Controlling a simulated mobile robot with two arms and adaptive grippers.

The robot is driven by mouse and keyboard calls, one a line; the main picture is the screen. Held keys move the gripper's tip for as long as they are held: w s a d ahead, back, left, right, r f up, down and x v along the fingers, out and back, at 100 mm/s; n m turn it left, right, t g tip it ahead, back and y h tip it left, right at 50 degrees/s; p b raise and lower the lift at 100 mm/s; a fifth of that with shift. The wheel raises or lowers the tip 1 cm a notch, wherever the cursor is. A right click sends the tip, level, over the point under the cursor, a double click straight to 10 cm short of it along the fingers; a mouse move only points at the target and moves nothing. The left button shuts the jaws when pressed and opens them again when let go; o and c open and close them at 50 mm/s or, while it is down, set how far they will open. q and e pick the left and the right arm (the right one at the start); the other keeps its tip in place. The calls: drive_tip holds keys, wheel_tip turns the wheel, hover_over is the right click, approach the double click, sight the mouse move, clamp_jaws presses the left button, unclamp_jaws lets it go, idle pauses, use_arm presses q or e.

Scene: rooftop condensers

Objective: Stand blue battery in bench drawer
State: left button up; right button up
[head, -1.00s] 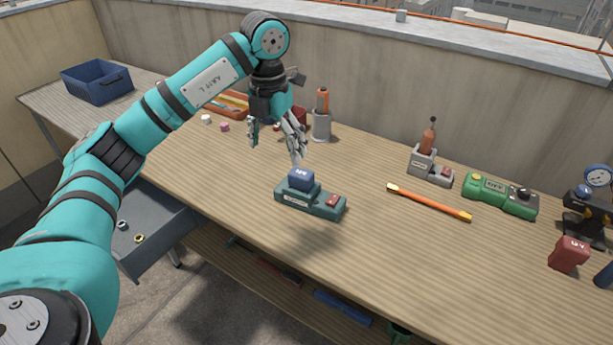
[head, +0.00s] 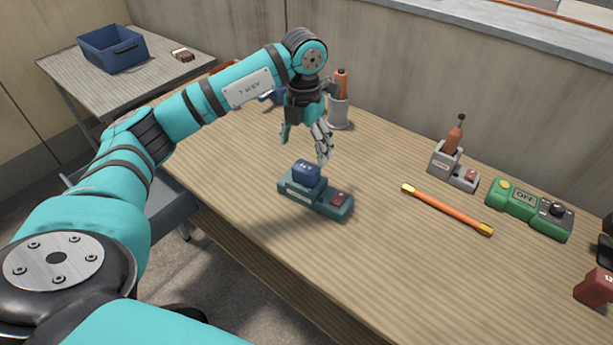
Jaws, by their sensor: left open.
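The blue battery (head: 307,173) stands upright in the left end of a dark teal charger (head: 322,203) with a red button, on the wooden bench (head: 390,265). My left gripper (head: 305,147) is open and empty, fingers pointing down, just above and behind the battery in the picture and apart from it. The grey bench drawer (head: 178,208) stands out at the bench's left front. My left arm hides most of it, including its inside. My right gripper is not in view.
An orange rod (head: 446,209) lies right of the charger. Behind it stand a grey holder with an orange tool (head: 446,155) and a green meter (head: 528,207). A red block (head: 596,288) is at far right. A blue bin (head: 112,48) sits on a side table. The bench front is clear.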

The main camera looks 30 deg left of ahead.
sight(306, 166)
use_arm(q)
wheel_tip(306, 166, down, 3)
drive_tip(key=shift+s+d+f+p, duration=0.1)
drive_tip(key=shift+f+p, duration=0.1)
drive_tip(key=shift+f, duration=0.7)
drive_tip(key=shift+s+d+f+p, duration=0.1)
drive_tip(key=shift+d+f+p, duration=0.05)
drive_tip(key=shift+f, duration=0.75)
drive_tip(key=shift+d+f+p, duration=0.1)
drive_tip(key=shift+f+p, duration=0.1)
drive_tip(key=shift+f, duration=0.7)
drive_tip(key=shift+r, duration=0.1)
drive_tip(key=c, duration=1.6)
